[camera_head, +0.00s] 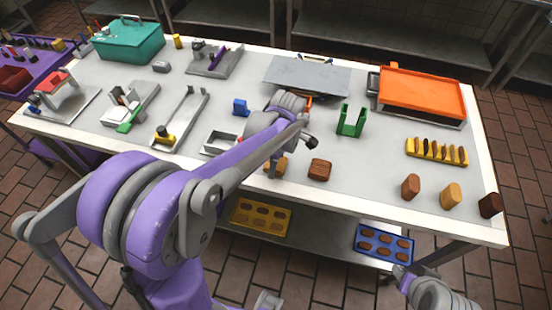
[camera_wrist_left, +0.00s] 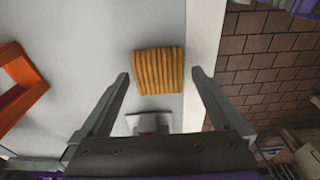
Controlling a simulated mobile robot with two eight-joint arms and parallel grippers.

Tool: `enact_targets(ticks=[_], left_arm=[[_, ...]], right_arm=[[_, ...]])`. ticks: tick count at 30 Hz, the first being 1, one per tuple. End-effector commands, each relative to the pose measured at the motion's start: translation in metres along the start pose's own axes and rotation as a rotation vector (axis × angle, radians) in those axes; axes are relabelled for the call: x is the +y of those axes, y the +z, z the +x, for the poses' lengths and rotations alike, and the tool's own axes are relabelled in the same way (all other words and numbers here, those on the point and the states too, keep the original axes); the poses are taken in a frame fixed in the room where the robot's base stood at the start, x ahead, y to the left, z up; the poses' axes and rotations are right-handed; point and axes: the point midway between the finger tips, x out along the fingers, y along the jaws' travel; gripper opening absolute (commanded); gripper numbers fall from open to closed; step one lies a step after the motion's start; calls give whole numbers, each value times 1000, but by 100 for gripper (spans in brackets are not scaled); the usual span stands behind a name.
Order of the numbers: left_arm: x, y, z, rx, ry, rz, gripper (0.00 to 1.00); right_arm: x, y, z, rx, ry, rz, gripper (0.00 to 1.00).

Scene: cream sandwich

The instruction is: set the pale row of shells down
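The pale row of shells (camera_wrist_left: 158,70) is a golden, ridged block lying on the table near its edge in the left wrist view. In the head view it (camera_head: 281,164) is partly hidden by my left arm. My left gripper (camera_wrist_left: 160,76) is open, with one finger on each side of the row and a small gap at both sides. In the head view its fingers are mostly hidden behind the arm. My right gripper (camera_head: 402,274) is low at the bottom right, off the table; its opening is unclear.
A dark brown row (camera_head: 320,169) lies just right of the pale one. A green holder (camera_head: 351,121) stands behind it. A grey tray (camera_head: 222,142) is to the left. More blocks stand at the right, by a yellow rack (camera_head: 437,152). Trays sit on the lower shelf.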

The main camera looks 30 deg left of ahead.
Motion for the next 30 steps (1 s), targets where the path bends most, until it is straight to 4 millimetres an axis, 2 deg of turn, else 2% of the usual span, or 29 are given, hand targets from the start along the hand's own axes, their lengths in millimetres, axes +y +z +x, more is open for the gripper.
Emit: enact_targets(ticks=[6,10,22,27,30], left_arm=[[0,0,-2,0,0,0,100],[0,0,-13,0,0,0,100],[0,-1,-95,0,0,1,100],[0,0,-116,0,0,1,100],[-2,0,-122,-2,4,14,100]], right_arm=[[0,-1,-1,1,0,0,50],[0,-4,-3,3,0,0,50],[0,-11,-10,10,0,0,50],[0,-13,-12,11,0,0,50],[0,-13,-12,12,0,0,50]])
